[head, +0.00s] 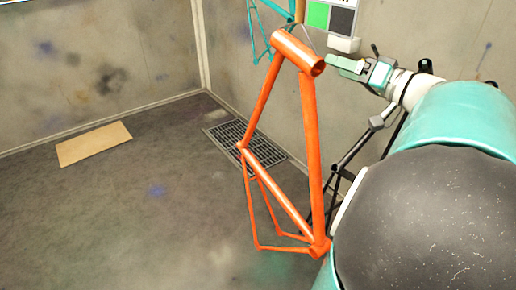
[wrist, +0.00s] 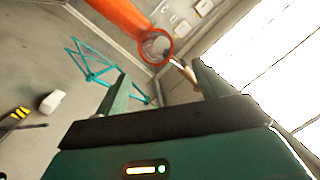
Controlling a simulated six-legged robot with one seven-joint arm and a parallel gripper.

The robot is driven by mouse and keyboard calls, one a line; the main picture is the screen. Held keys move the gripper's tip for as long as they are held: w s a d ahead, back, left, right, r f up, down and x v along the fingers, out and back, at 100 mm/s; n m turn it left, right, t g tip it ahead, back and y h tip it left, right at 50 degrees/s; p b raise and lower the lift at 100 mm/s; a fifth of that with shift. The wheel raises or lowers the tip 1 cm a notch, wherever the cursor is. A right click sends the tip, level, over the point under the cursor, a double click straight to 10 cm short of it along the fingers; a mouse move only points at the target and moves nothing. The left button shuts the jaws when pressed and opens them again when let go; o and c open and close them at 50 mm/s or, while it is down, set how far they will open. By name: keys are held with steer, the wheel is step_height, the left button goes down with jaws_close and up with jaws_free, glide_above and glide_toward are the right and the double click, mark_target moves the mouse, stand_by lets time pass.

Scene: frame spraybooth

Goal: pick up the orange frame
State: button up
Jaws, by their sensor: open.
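The orange frame (head: 310,140) is a bicycle-like frame of tubes, hanging upright from a thin wire at its top tube in the middle of the head view. Its open tube end faces my gripper. In the wrist view, only part of an orange tube (wrist: 118,14) with its round open end shows, just beyond the fingertips. My gripper (head: 332,61) is just right of this tube end in the head view. In the wrist view, its two teal fingers (wrist: 160,70) are spread apart with nothing between them. I cannot tell whether a fingertip touches the tube.
A teal frame (head: 258,32) hangs behind the orange one and also shows in the wrist view (wrist: 88,62). Green and dark panels (head: 328,17) and a white box (head: 343,45) are on the wall. A cardboard sheet (head: 93,144) and floor grate (head: 222,132) lie left; open floor surrounds them.

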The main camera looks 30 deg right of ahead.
mark_target(305, 55)
steer(key=w, duration=0.3)
steer(key=w+a, duration=0.1)
steer(key=w, duration=0.3)
steer(key=w+a, duration=0.1)
steer(key=w, duration=0.2)
steer(key=shift+w, duration=0.35)
jaws_close()
steer(key=shift+r, duration=0.15)
